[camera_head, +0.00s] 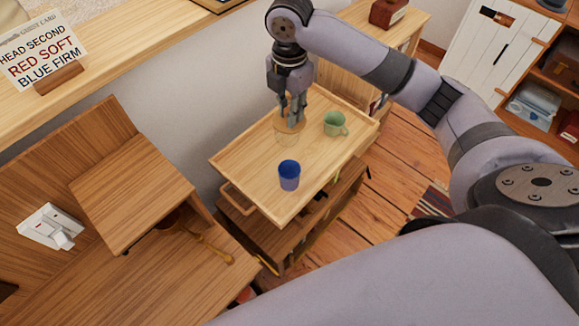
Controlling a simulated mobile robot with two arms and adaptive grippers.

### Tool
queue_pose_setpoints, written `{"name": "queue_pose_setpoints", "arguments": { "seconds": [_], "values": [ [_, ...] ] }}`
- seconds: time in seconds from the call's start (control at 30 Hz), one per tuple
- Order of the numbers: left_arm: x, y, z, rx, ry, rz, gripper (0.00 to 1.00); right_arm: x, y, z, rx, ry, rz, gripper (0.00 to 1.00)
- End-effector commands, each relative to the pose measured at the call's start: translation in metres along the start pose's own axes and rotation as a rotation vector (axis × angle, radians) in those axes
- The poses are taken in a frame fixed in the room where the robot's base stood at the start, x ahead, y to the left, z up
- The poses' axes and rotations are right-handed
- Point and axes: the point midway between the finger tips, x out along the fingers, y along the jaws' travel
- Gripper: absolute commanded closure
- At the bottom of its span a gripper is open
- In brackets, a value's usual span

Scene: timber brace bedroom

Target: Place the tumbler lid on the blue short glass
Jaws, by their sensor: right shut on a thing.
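My right gripper (291,118) points down over the back of a light wooden tray-topped cart (245,173). It is shut on a small round tan lid (290,126), the tumbler lid as far as I can tell; the fingers partly cover it. Just below the lid is a clear tumbler (285,139), hard to make out; I cannot tell whether the lid touches it. The blue short glass (289,176) stands upright near the cart's front, apart from the gripper, with its open top uncovered. My left gripper is not in view.
A green mug (335,124) stands on the cart, right of the gripper. The cart top has a raised rim and bare wood around the blue glass. A wooden desk (150,285) with a raised shelf is at left. A lettered sign (42,50) stands on the ledge.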

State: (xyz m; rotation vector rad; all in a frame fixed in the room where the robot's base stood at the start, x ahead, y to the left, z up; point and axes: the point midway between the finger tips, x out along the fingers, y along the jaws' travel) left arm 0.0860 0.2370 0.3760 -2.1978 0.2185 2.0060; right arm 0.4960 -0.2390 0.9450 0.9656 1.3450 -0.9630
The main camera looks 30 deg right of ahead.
Motion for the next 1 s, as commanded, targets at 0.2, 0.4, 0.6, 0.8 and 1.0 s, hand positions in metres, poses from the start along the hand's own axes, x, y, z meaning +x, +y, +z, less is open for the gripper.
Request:
{"name": "queue_pose_setpoints", "arguments": {
  "seconds": [0.2,0.4,0.6,0.8,1.0],
  "values": [
    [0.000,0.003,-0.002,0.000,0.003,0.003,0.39,0.040,-0.002,0.000,-0.014,0.001,-0.008,1.00],
    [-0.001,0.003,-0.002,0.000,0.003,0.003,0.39,0.094,-0.002,0.000,-0.013,0.001,-0.007,1.00],
    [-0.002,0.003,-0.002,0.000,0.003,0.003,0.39,0.139,-0.001,0.000,-0.012,0.001,-0.005,1.00],
    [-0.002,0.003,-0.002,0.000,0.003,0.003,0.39,0.157,0.000,0.000,-0.013,0.000,0.000,1.00],
    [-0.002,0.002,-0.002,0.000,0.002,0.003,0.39,0.180,-0.001,0.000,-0.012,0.000,-0.004,1.00]
  ]
}}
